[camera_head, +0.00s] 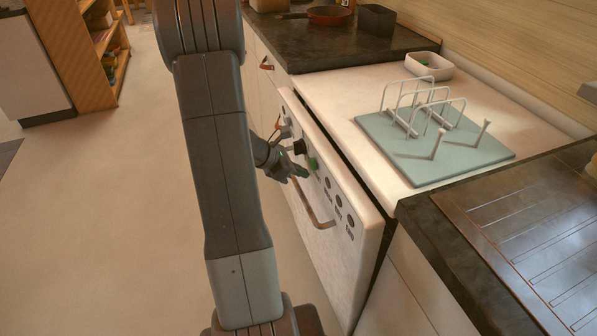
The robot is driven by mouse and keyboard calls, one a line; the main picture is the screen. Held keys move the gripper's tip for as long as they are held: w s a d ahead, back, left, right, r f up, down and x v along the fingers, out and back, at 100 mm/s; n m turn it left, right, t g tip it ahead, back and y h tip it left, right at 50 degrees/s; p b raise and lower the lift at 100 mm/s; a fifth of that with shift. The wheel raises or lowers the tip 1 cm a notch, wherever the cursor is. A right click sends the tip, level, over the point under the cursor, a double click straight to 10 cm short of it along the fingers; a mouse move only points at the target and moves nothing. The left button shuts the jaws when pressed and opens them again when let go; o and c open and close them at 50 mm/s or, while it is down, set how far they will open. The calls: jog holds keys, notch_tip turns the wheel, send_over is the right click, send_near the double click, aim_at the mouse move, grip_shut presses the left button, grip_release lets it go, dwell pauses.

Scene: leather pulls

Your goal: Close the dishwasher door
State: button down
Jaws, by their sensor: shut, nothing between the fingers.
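The white dishwasher door (348,262) stands slightly ajar, tilted out at its top; a dark gap shows between its top edge and the white-topped body (322,83). A curved brown leather-like handle (314,212) is on its front, with a row of dark round controls and a green one above it. My gripper (301,173) is shut and empty at the outer face of the door, near the controls and above the handle. I cannot tell whether it touches the door. My arm hides part of the floor and cabinets to the left.
A blue-grey mat (470,168) with a white wire rack (422,108) lies on top, with a white dish (429,66) behind. Dark counters flank the dishwasher; a red pan (329,15) is on the far one. Floor on the left is open up to a wooden shelf (75,50).

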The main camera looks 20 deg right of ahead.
jog(key=shift+y, duration=0.5)
jog(key=d, duration=0.1)
jog(key=d+p, duration=0.1)
jog(key=d, duration=0.1)
jog(key=d+r+p, duration=0.1)
jog(key=d, duration=0.1)
jog(key=shift+w+d, duration=0.25)
jog(key=shift+w, duration=0.05)
jog(key=shift+r, duration=0.15)
jog(key=s+a+r+p, duration=0.1)
jog(key=a+r, duration=0.5)
jog(key=a, duration=0.6)
jog(key=shift+r+p, duration=0.15)
jog(key=shift+p, duration=0.5)
